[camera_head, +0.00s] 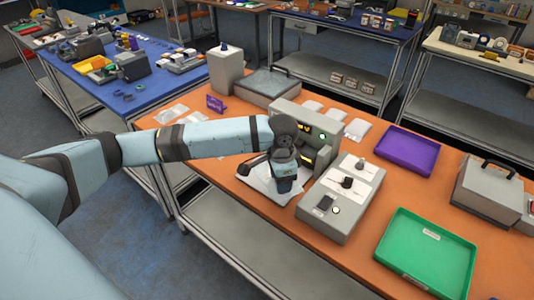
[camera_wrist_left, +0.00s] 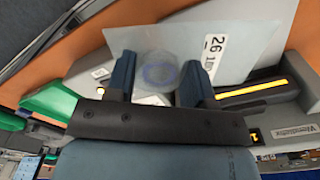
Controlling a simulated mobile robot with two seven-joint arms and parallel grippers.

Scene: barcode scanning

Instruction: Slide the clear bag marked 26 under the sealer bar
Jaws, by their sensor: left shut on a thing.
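The clear bag marked 26 (camera_wrist_left: 238,38) shows in the left wrist view as a pale translucent sheet with its number label near the fingers. In the head view the pale bag (camera_head: 258,184) lies at the front of the sealer, partly hidden by my gripper. The sealer (camera_head: 322,128) is a grey box with a lit yellow strip in its front opening; the glowing strip (camera_wrist_left: 252,89) also shows beside the bag in the wrist view. My left gripper (camera_head: 284,184) points down in front of the sealer, shut on the bag. The right gripper is out of view.
A grey control box (camera_head: 342,198) with knobs stands close to the right of the sealer. A purple tray (camera_head: 408,149) and a green tray (camera_head: 428,253) lie farther right. Other clear bags (camera_head: 172,113) lie at the left, near a purple sign (camera_head: 215,103).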

